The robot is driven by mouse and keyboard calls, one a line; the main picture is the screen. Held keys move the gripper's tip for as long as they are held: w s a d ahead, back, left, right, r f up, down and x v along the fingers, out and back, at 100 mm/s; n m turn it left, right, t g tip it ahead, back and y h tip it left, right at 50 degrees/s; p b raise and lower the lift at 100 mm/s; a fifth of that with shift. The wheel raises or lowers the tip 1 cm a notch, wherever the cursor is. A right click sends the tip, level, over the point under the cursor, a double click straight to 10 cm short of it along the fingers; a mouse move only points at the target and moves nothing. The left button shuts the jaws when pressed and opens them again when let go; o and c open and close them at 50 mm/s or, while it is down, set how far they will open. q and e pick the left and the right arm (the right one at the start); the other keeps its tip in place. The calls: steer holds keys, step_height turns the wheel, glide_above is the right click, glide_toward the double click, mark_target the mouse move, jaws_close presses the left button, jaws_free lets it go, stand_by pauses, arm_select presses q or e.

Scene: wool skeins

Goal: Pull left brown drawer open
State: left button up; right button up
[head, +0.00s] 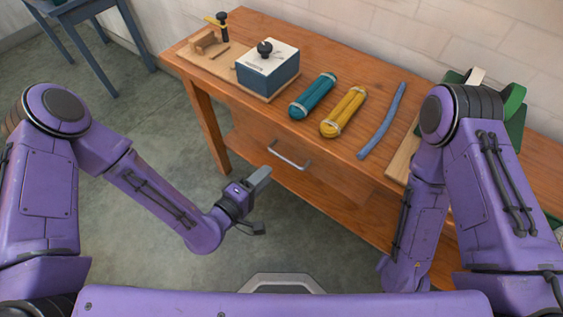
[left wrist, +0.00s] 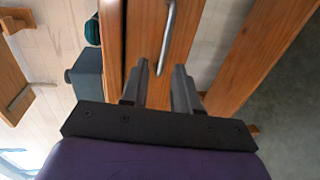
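The brown drawer (head: 325,178) is in the front of the wooden table and looks shut, with its front about flush. Its metal bar handle (head: 289,156) shows in the middle of the front. My left gripper (head: 262,204) is open and empty, in front of the drawer and a little below and left of the handle. In the left wrist view the gripper's two fingers (left wrist: 162,82) stand apart. The handle (left wrist: 168,38) lies ahead, roughly in line with the gap between them, and does not touch them. My right gripper is not in view; only its arm shows.
The tabletop (head: 225,45) holds a blue box with a white top (head: 268,65), a teal skein (head: 313,96), a yellow skein (head: 344,112) and a blue strand (head: 382,120). A blue stool (head: 85,35) stands back left. Floor left of my left gripper is clear.

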mark_target(282, 156)
arm_select(q)
steer(key=x, duration=0.8)
steer(key=shift+w+a+f+p, duration=0.15)
steer(key=shift+w+f+p, duration=0.2)
steer(key=shift+w, duration=0.15)
steer(key=shift+w+d, duration=0.2)
steer(key=shift+w, duration=0.05)
steer(key=shift+w+d+f, duration=0.15)
steer(key=shift+w+f, duration=0.05)
steer(key=shift+w, duration=0.15)
jaws_close()
